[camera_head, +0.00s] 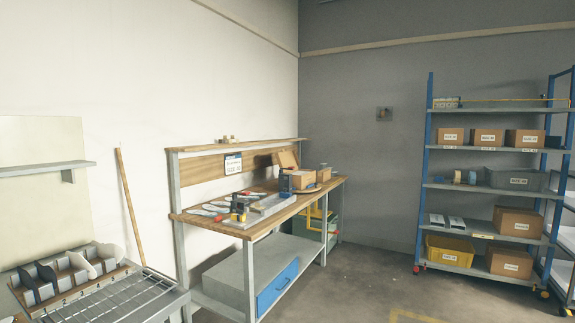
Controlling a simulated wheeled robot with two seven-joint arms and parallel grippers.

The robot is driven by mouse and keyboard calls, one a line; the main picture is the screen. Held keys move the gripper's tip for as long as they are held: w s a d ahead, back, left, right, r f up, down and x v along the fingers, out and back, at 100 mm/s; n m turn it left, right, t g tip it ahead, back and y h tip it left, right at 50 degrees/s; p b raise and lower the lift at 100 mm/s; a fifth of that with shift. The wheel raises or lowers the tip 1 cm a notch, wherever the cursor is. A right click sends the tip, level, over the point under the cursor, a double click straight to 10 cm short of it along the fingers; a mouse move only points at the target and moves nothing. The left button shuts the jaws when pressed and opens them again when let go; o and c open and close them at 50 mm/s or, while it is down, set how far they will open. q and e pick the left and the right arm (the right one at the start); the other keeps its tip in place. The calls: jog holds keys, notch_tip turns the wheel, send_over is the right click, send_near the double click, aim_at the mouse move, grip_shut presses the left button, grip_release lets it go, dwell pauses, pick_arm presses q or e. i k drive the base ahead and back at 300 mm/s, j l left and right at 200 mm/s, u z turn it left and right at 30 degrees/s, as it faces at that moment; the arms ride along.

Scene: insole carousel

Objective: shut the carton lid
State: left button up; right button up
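A small brown carton (302,181) stands towards the far right end of the wooden workbench (333,184). A tan panel (288,159) stands tilted up at its back and looks like its raised lid. A dark upright object (286,184) stands in front of the carton's left side and hides part of it. The carton is small in view, so its inside cannot be seen. Neither of my grippers is in view.
Insoles, tools and a grey tray (270,204) lie on the bench left of the carton. A rack (66,283) with insoles stands at the lower left. A blue shelf unit (484,186) with several cartons stands at right. The floor between is clear.

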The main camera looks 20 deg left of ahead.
aim_at(285, 159)
jog(key=i, duration=4.1)
jog(key=i+l+u, duration=0.1)
jog(key=i+u, duration=0.2)
jog(key=i, duration=1.05)
